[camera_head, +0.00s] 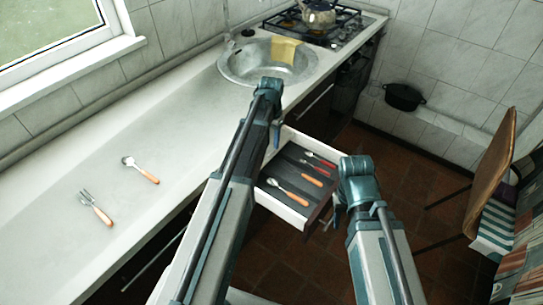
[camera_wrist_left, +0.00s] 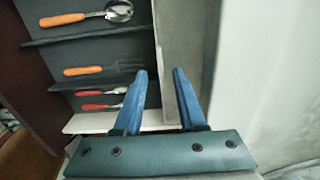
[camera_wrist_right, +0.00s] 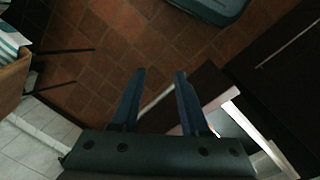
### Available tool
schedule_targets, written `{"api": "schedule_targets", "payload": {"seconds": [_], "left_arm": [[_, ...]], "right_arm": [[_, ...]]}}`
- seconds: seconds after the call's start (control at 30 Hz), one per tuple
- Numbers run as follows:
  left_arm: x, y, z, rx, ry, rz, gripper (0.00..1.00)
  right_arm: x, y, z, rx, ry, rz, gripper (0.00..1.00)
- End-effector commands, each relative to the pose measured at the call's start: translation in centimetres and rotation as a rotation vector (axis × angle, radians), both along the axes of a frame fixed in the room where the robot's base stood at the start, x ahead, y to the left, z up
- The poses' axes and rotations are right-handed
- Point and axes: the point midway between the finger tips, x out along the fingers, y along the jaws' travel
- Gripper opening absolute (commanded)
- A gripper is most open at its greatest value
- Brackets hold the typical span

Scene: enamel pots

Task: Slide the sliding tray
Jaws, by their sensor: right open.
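The dark sliding tray (camera_head: 291,181) lies in a pulled-out white drawer (camera_head: 281,204) below the counter. Orange-handled and red-handled cutlery lies in its divided compartments. The tray also shows at the upper left of the left wrist view (camera_wrist_left: 100,50). My left gripper (camera_head: 277,135) is above the drawer's counter side; in its wrist view its open fingers (camera_wrist_left: 160,72) point towards a pale wall strip beside the tray. My right gripper (camera_head: 336,216) is open and empty near the drawer's front corner; its fingers (camera_wrist_right: 160,74) show over the dark drawer front (camera_wrist_right: 190,98). Contact cannot be told.
A fork (camera_head: 96,208) and a spoon (camera_head: 140,169) lie on the white counter (camera_head: 60,235). A sink (camera_head: 258,66) and a stove (camera_head: 325,28) are further back. A chair (camera_head: 492,165) stands right of open tiled floor. A black pot (camera_head: 404,97) is by the back wall.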

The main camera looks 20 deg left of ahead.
Motion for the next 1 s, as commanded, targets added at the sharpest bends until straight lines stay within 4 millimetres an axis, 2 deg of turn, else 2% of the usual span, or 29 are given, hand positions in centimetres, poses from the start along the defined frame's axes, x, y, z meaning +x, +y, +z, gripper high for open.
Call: {"api": "schedule_targets", "payload": {"seconds": [0.03, 0.3, 0.67, 0.9, 1.0], "left_arm": [[0.0, 0.0, -1.5, 0.000, 0.000, 0.000, 0.40], [0.0, 0.0, -4.4, 0.000, 0.000, 0.000, 0.40], [0.0, 0.0, -4.5, 0.000, 0.000, 0.000, 0.40], [0.0, 0.0, -4.5, 0.000, 0.000, 0.000, 0.00], [0.0, 0.0, -4.5, 0.000, 0.000, 0.000, 0.00]], "right_arm": [[0.0, 0.0, -1.5, 0.000, 0.000, 0.000, 0.45], [0.0, 0.0, -4.4, 0.000, 0.000, 0.000, 0.45], [0.0, 0.0, -4.5, 0.000, 0.000, 0.000, 0.45], [0.0, 0.0, -4.5, 0.000, 0.000, 0.000, 0.45], [0.0, 0.0, -4.5, 0.000, 0.000, 0.000, 0.45]]}}
